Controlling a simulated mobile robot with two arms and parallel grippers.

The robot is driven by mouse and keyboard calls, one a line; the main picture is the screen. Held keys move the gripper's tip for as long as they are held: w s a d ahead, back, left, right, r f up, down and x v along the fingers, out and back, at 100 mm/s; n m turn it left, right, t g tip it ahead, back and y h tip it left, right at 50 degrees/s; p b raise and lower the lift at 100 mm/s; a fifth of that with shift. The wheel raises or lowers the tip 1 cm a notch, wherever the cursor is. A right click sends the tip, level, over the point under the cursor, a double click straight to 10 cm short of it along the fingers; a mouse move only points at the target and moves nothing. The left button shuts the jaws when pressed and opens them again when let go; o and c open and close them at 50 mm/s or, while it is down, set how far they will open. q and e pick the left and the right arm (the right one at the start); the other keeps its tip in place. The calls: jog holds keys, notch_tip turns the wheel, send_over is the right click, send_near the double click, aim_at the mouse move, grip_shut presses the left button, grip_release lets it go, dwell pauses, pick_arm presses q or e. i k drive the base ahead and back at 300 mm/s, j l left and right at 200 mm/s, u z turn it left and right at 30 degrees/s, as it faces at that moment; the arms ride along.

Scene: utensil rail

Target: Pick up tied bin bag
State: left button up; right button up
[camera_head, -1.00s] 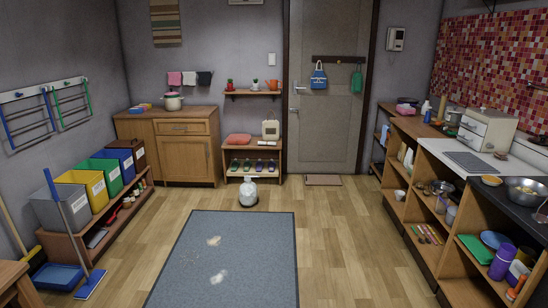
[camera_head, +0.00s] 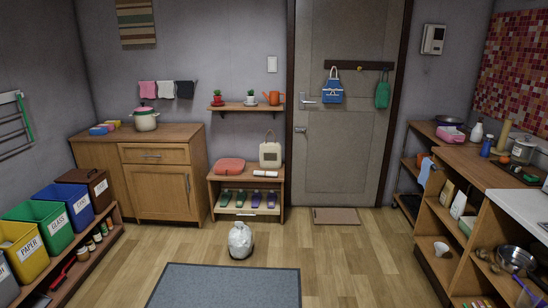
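The tied bin bag (camera_head: 240,241) is white or light grey, with a knotted top. It stands upright on the wooden floor, between the grey mat and the low shoe shelf. Nothing touches or covers it. Neither of my grippers shows in the head view.
A grey mat (camera_head: 230,284) lies in front of the bag. Behind are the shoe shelf (camera_head: 247,211), wooden cabinet (camera_head: 165,174) and door (camera_head: 345,150) with a doormat (camera_head: 336,215). Sorting bins (camera_head: 46,226) line the left; a counter (camera_head: 470,170) lines the right. The floor between is clear.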

aim_at(241, 239)
jog(key=i, duration=2.25)
